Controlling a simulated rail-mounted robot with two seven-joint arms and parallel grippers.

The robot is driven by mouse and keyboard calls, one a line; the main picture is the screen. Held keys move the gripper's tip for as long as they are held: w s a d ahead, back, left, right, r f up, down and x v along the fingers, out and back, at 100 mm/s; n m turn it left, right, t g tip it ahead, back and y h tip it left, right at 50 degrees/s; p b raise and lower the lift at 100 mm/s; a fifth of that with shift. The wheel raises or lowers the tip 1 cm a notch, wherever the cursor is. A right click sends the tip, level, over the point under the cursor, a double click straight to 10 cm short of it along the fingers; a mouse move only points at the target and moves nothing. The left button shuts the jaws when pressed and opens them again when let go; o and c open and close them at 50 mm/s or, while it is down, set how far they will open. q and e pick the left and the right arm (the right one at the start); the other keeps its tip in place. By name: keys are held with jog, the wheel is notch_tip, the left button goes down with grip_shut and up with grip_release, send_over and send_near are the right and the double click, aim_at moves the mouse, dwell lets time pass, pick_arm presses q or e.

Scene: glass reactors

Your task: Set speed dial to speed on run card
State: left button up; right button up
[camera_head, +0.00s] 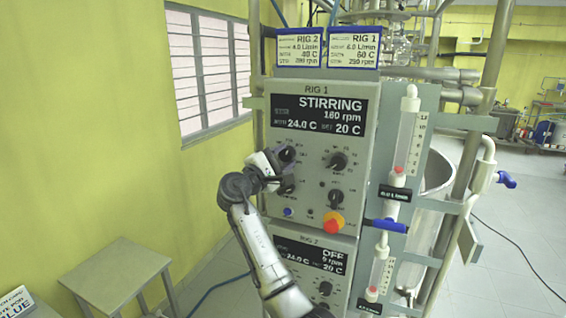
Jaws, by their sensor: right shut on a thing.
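The Rig 1 control box (310,195) faces me. Its display (318,113) reads STIRRING, 160 rpm, 24.0 C and set 20 C. The Rig 1 run card (353,48) hangs above at the right, beside the Rig 2 run card (299,48); their small print is blurred, and the bottom line of each ends in rpm. My right gripper (279,160) is at the left of the panel, shut on the upper left dial (287,153), which it partly covers. Two more dials, upper right (338,161) and lower right (335,197), are clear of it. My left gripper is not in view.
A red-orange stop button (333,222) and a blue button (288,211) sit low on the panel. The Rig 2 box (311,262) is below, its display reading OFF. Flow tubes (405,135) with a blue valve handle (386,225) stand at the right. A stool (117,270) stands lower left.

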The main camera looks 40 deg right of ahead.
jog(key=m, duration=0.2)
jog(key=m+y, duration=0.1)
jog(key=m, duration=0.1)
jog(key=m+g+y+p, duration=0.1)
jog(key=m, duration=0.1)
jog(key=shift+r, duration=0.25)
jog(key=m+y+p, duration=0.1)
jog(key=m+y, duration=0.1)
jog(key=m, duration=0.3)
jog(key=shift+r, duration=0.1)
jog(key=shift+m+y, duration=0.3)
jog(key=o, duration=0.9)
jog(key=shift+a, duration=0.1)
